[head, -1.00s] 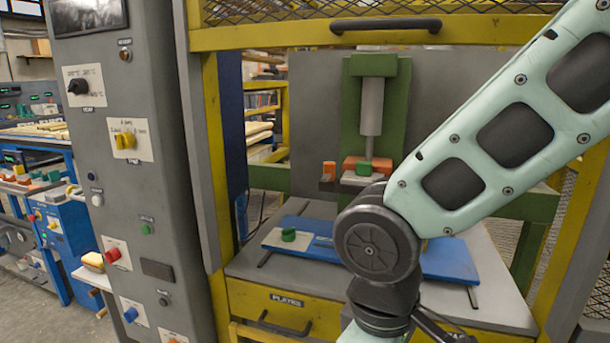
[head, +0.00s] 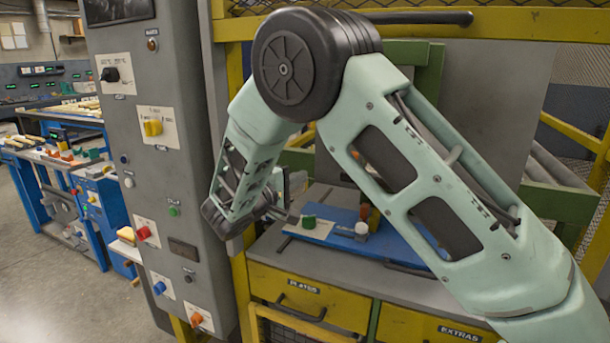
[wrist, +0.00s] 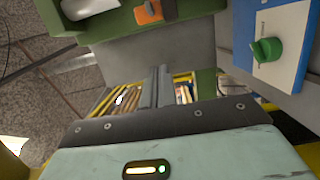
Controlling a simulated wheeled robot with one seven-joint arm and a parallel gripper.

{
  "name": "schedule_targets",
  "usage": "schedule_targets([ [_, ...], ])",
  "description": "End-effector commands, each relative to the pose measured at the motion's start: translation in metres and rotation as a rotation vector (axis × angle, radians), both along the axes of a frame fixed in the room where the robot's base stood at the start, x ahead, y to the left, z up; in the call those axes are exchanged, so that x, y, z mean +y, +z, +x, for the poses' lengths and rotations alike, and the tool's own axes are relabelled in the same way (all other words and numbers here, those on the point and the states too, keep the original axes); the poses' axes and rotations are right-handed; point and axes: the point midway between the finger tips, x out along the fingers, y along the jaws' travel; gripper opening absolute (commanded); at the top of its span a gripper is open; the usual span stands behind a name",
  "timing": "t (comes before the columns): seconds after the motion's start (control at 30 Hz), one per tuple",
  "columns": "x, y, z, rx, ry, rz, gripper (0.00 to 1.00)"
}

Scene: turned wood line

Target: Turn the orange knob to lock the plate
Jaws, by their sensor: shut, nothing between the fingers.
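An orange knob (head: 196,319) sits on a white label low on the grey control cabinet in the head view. In the wrist view another orange piece (wrist: 148,12) is on a green fixture at the top edge; I cannot tell which one the task means. A blue plate (head: 342,216) with a white end lies on the grey bench, partly hidden by my arm. A green knob (head: 308,222) stands on its white end, and shows in the wrist view (wrist: 265,50). My gripper (wrist: 160,75) is shut and empty, apart from both orange pieces.
The grey cabinet (head: 185,200) carries several other knobs and buttons at the left. Yellow drawers (head: 310,297) are below the bench. A dark handle (head: 415,17) crosses the top of the yellow frame. My arm hides most of the press.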

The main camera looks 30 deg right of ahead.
Motion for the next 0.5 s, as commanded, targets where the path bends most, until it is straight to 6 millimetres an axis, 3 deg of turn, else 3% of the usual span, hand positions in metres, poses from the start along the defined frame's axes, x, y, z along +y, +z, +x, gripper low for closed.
schedule_targets([
  [0.43, -0.082, 0.002, 0.034, 0.005, -0.005, 0.003, 0.00],
  [0.5, -0.088, 0.003, 0.025, 0.009, -0.003, 0.003, 0.00],
])
